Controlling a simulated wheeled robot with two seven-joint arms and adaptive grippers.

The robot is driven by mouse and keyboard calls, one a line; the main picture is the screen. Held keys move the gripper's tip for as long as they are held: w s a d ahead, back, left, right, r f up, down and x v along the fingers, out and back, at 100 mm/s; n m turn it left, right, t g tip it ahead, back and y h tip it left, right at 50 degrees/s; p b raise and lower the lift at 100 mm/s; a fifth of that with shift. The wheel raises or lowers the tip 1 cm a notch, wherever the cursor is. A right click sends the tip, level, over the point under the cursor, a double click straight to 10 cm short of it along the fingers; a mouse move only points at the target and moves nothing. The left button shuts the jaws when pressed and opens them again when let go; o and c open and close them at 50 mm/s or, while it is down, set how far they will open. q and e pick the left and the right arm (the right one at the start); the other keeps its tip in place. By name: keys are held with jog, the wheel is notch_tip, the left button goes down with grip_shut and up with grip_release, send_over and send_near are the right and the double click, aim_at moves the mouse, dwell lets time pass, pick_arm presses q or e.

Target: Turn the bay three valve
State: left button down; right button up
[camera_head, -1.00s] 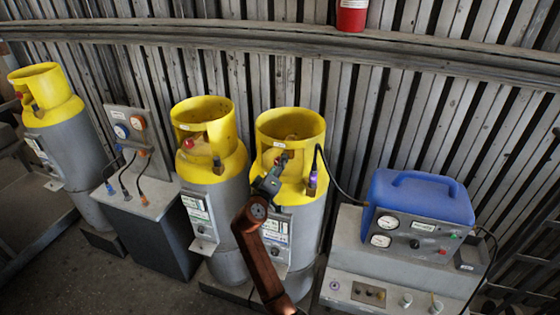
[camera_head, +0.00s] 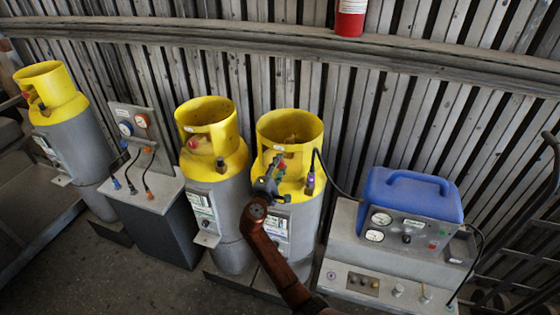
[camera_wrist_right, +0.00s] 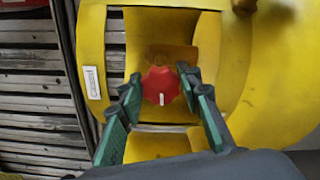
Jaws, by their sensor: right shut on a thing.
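Three yellow-topped grey cylinders stand in a row along the wall. My right gripper (camera_head: 273,177) is at the collar opening of the rightmost cylinder (camera_head: 290,128). In the right wrist view, a red lobed valve knob (camera_wrist_right: 160,85) with a short white mark sits in that opening. The two green fingers of my right gripper (camera_wrist_right: 160,88) are on either side of the knob and closed on it. The mark runs nearly upright in that view. In the head view the gripper mostly hides this knob. My left gripper is not in view.
The middle cylinder (camera_head: 208,120) and the left cylinder (camera_head: 55,90) stand to the left, with a gauge panel (camera_head: 135,122) between them. A blue-cased unit (camera_head: 414,192) with gauges stands to the right. A black hose (camera_head: 335,180) runs near my gripper.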

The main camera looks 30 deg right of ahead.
jog(key=shift+a+n+p, duration=0.1)
jog(key=shift+n+p, duration=0.7)
jog(key=shift+n, duration=0.3)
jog(key=shift+f, duration=0.1)
jog(key=o, duration=1.2)
jog(key=shift+c, duration=0.2)
jog(key=v, duration=1.2)
